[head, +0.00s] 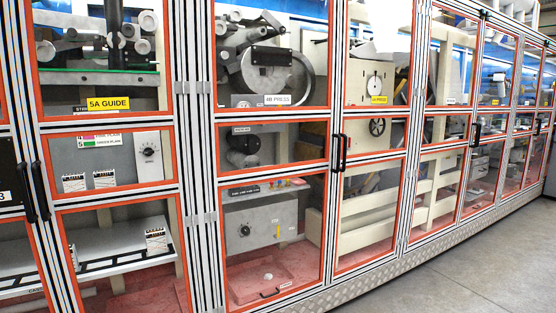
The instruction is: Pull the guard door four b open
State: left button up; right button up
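A guard door (326,200) with orange-edged clear panels in a striped aluminium frame stands in the middle left of the head view. Behind its upper panel is a yellow-white label (277,100) that seems to read 4B PRESS, though the small letters are hard to be sure of. The door looks shut, flush with its neighbours. Dark vertical handles (339,152) sit at its right edge, where it meets the door to its right. Grey hinges (194,87) show on the posts at its left. Neither of my grippers is in view.
A door with a 5A GUIDE label (108,104) stands to the left, with dark handles (34,191) at its left edge. More guard doors (480,150) run away to the right. A metal plinth (400,270) runs below. The grey floor (480,270) at lower right is clear.

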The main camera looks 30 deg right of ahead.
aim_at(214, 117)
jog(key=i+l+z, duration=0.2)
jog(key=i+l, duration=0.5)
jog(key=l, duration=0.1)
